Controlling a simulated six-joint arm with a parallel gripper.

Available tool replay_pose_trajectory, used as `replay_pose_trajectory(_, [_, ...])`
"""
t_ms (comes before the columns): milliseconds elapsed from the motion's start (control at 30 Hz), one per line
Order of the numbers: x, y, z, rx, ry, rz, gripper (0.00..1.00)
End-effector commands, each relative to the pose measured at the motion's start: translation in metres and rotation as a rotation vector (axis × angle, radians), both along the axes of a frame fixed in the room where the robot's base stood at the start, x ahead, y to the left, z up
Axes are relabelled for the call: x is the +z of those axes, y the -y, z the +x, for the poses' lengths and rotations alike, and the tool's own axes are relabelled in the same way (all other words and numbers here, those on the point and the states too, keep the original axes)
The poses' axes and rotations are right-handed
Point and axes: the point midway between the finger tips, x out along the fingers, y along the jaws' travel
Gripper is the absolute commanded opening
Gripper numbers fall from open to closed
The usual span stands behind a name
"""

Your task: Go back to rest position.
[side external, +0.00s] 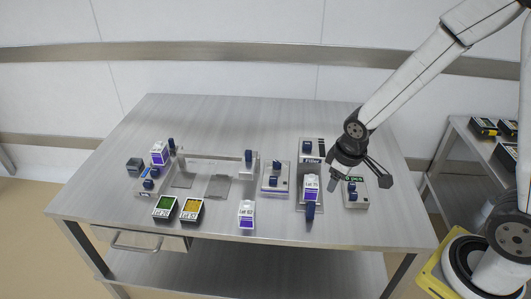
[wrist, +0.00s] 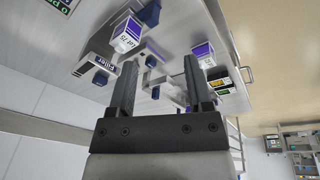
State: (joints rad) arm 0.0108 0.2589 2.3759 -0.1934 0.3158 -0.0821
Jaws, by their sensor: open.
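My gripper (side external: 359,180) is open and empty, above the right part of the metal table, over the small device with a green label (side external: 356,199). In the wrist view its two dark fingers (wrist: 162,68) stand wide apart with nothing held between them. The filler (side external: 311,149) is just left of my gripper, with a white and purple carton (side external: 311,184) at its front. The filler (wrist: 101,72) and that carton (wrist: 127,38) also show in the wrist view, beyond the fingers.
A white and purple carton (side external: 246,215) stands near the table's front edge. Another carton (side external: 159,152) is at the left station. A side shelf (side external: 462,132) is at right. The table's back is clear.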

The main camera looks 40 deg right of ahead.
Motion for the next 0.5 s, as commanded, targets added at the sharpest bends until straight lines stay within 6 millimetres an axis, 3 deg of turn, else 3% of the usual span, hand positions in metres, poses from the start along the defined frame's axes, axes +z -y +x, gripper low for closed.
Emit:
replay_pose_trajectory(200, [0.024, -0.008, -0.032, -0.141, 0.031, 0.065, 0.65])
replay_pose_trajectory(500, [0.034, -0.014, -0.053, -0.234, 0.043, 0.113, 0.65])
